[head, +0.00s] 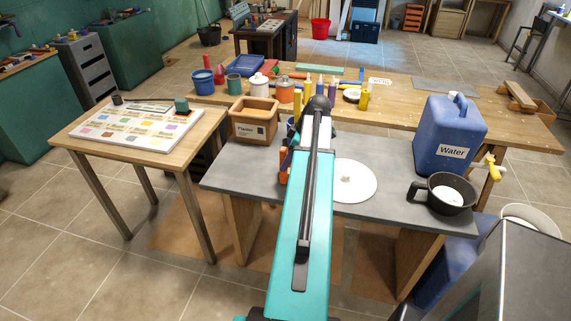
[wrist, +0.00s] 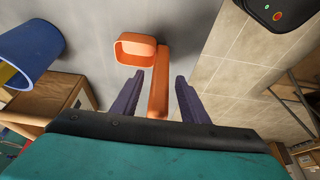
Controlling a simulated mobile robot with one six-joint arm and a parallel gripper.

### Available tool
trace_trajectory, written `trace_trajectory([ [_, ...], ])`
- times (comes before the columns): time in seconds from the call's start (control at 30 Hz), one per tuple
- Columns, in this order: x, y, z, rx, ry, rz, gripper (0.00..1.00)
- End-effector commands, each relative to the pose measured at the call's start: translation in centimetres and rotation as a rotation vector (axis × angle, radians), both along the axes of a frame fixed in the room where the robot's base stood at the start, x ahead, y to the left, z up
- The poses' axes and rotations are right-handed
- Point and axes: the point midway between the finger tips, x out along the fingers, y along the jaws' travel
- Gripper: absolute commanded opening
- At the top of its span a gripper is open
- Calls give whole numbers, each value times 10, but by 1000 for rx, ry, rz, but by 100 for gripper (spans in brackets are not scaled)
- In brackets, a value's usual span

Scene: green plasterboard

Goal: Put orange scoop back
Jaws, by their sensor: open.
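The orange scoop (wrist: 137,48) lies on the grey tabletop in the wrist view, its bowl beyond my fingertips. Its handle (wrist: 158,92) runs back between the two purple fingers of my gripper (wrist: 159,77). The fingers are apart, with gaps visible on both sides of the handle. In the head view, my teal arm hides the gripper. An orange patch (head: 284,168) shows just left of the arm, by the grey table's front edge; I cannot tell whether it is the scoop. A wooden box labelled Plaster (head: 254,130) stands on the table to its left.
The grey table (head: 390,205) also holds a white disc (head: 354,184), a black pot (head: 443,194) and a blue water canister (head: 449,130). A blue container (wrist: 28,52) is at the left in the wrist view. Cups and bottles stand on the wooden bench (head: 405,105) behind.

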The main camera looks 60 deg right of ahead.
Motion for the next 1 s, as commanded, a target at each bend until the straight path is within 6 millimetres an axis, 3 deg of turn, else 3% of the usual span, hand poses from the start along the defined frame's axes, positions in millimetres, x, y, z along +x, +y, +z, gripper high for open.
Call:
trace_trajectory([
  [0.7, -31, -11, 76, -1, 0, 0, 40],
  [1.0, -37, -12, 92, 0, 0, -1, 40],
])
